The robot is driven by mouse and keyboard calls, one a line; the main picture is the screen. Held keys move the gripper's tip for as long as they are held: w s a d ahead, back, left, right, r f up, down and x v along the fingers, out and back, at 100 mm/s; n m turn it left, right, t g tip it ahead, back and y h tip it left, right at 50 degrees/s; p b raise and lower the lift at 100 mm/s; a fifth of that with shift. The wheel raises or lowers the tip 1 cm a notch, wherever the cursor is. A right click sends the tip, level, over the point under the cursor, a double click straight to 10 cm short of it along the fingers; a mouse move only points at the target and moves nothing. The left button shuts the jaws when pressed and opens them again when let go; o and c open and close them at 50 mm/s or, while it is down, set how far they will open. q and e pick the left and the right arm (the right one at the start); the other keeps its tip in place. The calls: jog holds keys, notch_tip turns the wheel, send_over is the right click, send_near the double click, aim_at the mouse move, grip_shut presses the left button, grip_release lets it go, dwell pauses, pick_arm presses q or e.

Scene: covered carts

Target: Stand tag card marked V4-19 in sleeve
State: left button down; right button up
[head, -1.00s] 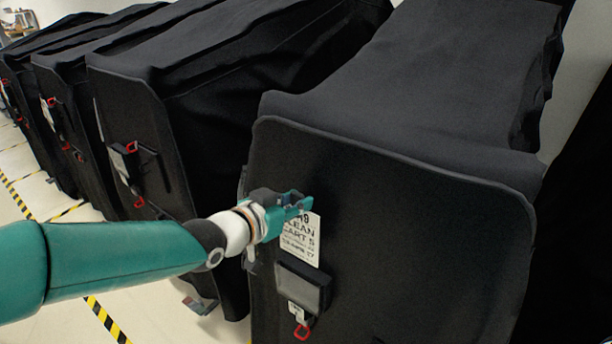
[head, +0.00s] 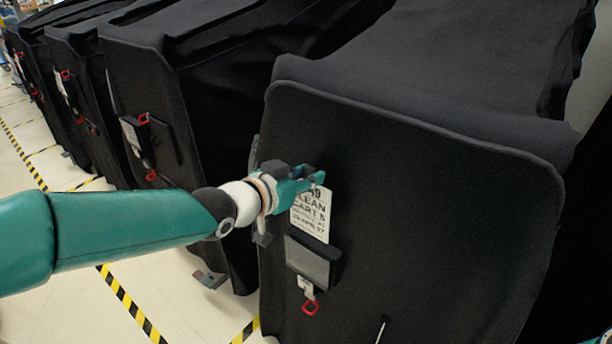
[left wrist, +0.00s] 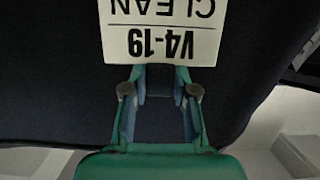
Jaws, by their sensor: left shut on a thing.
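The white tag card (head: 311,214) is upright against the front of the nearest black covered cart (head: 410,220). My left gripper (head: 312,181) is shut on its top edge. In the left wrist view the card (left wrist: 162,28) appears upside down and reads V4-19 and CLEAN, with its edge at the fingertips (left wrist: 160,82). The clear-fronted sleeve (head: 311,262) is on the cart front just below the card. The card's lower edge is close to the sleeve's top; I cannot tell whether it is inside.
A red-ringed tab (head: 309,306) hangs under the sleeve. Several other black covered carts (head: 185,75) stand in a row to the left. Yellow-black floor tape (head: 130,305) crosses the pale floor on the left, which is open.

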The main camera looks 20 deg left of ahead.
aim_at(308, 229)
pick_arm(q)
jog(key=shift+f+b, duration=1.3)
jog(key=shift+f, duration=0.4)
dwell(0.7)
jog(key=shift+f+b, duration=5.75)
jog(key=shift+b, duration=0.15)
jog(key=c, duration=0.8)
grip_release()
jog(key=shift+c, duration=0.2)
jog(key=shift+s+r, duration=0.1)
